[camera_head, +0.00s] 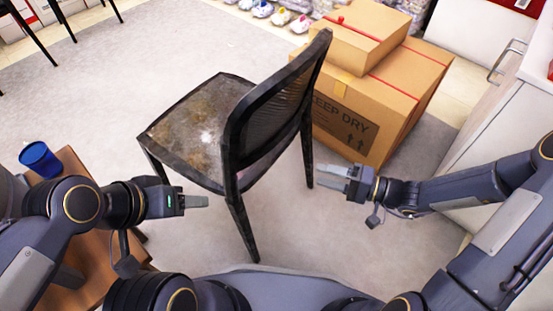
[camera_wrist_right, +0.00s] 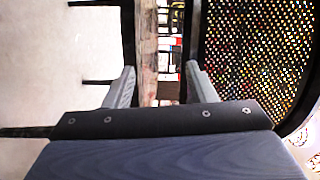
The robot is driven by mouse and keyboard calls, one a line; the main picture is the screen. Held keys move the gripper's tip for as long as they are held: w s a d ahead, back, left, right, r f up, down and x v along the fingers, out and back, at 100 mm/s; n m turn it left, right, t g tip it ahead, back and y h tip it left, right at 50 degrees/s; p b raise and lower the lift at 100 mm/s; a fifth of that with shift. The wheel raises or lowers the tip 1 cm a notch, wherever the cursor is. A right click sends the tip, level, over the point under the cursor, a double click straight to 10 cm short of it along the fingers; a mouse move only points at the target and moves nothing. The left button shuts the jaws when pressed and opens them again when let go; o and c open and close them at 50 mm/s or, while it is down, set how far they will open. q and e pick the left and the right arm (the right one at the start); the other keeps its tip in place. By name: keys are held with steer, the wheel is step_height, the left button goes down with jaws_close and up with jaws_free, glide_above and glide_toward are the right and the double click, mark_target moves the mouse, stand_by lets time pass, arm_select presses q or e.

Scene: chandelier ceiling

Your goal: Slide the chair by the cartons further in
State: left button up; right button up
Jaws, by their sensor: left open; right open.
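A dark chair (camera_head: 190,125) with a worn, stained seat stands in the middle of the head view, its mesh backrest toward me and the right. Two stacked cartons (camera_head: 390,90), one marked KEEP DRY, stand just behind and right of it. My left gripper (camera_head: 205,201) is open, left of the chair's near legs and apart from the backrest. My right gripper (camera_head: 320,178) is open beside the chair's right rear leg, below the backrest. In the right wrist view the fingers (camera_wrist_right: 158,85) have nothing between them that I can see held; the perforated backrest (camera_wrist_right: 255,55) fills the right side.
A brown wooden table (camera_head: 75,190) with a blue cup (camera_head: 40,158) stands at the left, under my left arm. A white cabinet (camera_head: 500,130) stands at the right. Grey carpet (camera_head: 130,70) is clear beyond the chair to the left.

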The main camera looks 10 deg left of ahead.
mark_target(277, 156)
steer(key=w+f+m+t, duration=0.3)
steer(key=f+t, duration=0.1)
steer(key=f, duration=0.4)
steer(key=b+x, duration=0.2)
steer(key=x, duration=1.5)
steer(key=shift+w+d, duration=0.1)
steer(key=shift+c, duration=0.4)
jaws_close()
steer(key=shift+f, duration=0.1)
